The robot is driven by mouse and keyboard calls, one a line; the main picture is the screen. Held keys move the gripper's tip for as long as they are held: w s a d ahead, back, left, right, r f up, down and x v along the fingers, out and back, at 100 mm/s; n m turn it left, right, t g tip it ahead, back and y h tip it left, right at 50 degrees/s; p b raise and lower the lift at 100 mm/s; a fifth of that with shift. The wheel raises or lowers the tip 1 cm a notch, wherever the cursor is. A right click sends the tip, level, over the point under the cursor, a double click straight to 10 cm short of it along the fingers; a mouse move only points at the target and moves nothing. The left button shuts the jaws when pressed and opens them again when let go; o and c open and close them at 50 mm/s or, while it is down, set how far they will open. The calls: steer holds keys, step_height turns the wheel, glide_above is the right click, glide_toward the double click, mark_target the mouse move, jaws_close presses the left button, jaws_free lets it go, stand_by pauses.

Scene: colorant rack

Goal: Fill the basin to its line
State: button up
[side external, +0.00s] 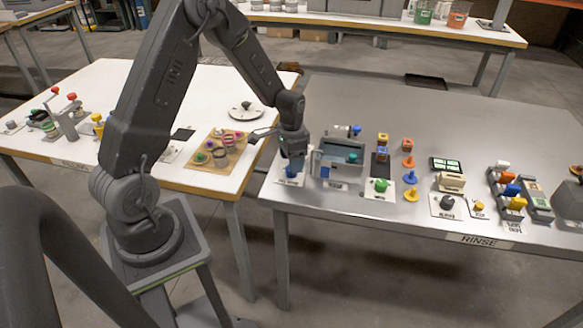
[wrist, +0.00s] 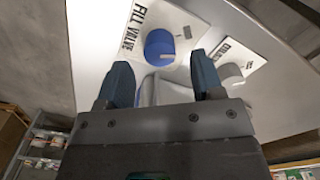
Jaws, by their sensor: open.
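The grey basin (side external: 326,168) stands on the metal table in the side view, with some blue-green inside. Its fill line is too small to make out. The blue fill valve knob (wrist: 160,47) sits on a white plate marked FILL VALVE (wrist: 121,20) in the wrist view. The knob also shows low beside the basin in the side view (side external: 291,173). My gripper (wrist: 160,62) is open and points down over the knob, which appears between and just past the fingertips. It holds nothing. In the side view my gripper (side external: 292,160) is just left of the basin.
A second white plate with a partly hidden label and a grey knob (wrist: 230,71) lies beside my right finger. The table's front edge is close.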

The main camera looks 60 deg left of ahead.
steer(key=shift+f, duration=1.7)
steer(key=c, duration=0.9)
steer(key=shift+n, duration=2.1)
steer(key=o, duration=0.9)
steer(key=shift+r, duration=0.1)
